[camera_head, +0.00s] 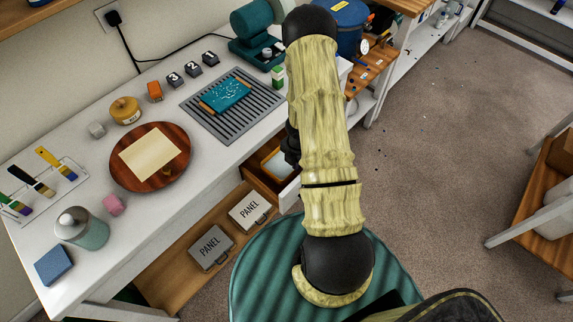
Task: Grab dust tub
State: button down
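A round ochre-yellow tub (125,110) with a pale label stands on the white bench, behind the round wooden board. It looks like the dust tub, but I cannot read its label. My arm's sleeved links cross the middle of the view. A dark part of my gripper (291,146) shows at the arm's left edge, beside the open drawer (259,182). Its fingers are hidden, so I cannot tell whether it is open or shut. It is well to the right of the tub and apart from it.
A wooden board (177,171) with a pale sheet, a teal-bodied bottle (85,229), a pink block (114,204), brushes (45,187), an orange item (154,91) and a grey rack (253,120) occupy the bench. Panel cases (210,248) lie on the lower shelf.

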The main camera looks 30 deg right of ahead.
jog(key=shift+r, duration=0.1)
notch_tip(320, 180, up, 28)
jog(key=p, duration=0.8)
